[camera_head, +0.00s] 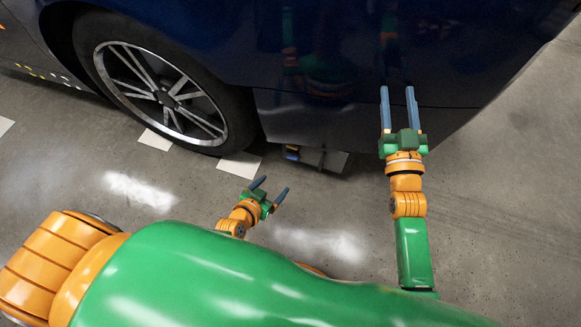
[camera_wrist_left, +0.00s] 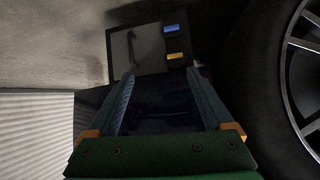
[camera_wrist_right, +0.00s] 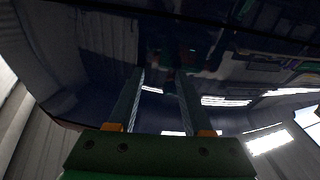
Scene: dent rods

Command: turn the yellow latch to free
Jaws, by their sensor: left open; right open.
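The yellow latch (camera_wrist_left: 175,56) is a small bar on the face of a dark panel box (camera_wrist_left: 150,48) in the left wrist view. A blue latch (camera_wrist_left: 172,28) is above it in the picture. In the head view the box (camera_head: 330,160) is low beneath the car's edge, and its latches are too small to tell apart. My left gripper (camera_head: 270,187) is open and empty, below and left of the box. It also shows in the left wrist view (camera_wrist_left: 160,73), apart from the latch. My right gripper (camera_head: 398,92) is open and empty, in front of the car body.
A dark blue car (camera_head: 350,60) fills the back, with its wheel (camera_head: 170,95) to the left of the box. Pale square tiles (camera_head: 240,165) lie on the floor by the wheel. The concrete floor (camera_head: 510,220) at the right is clear. My right gripper is close to the car panel.

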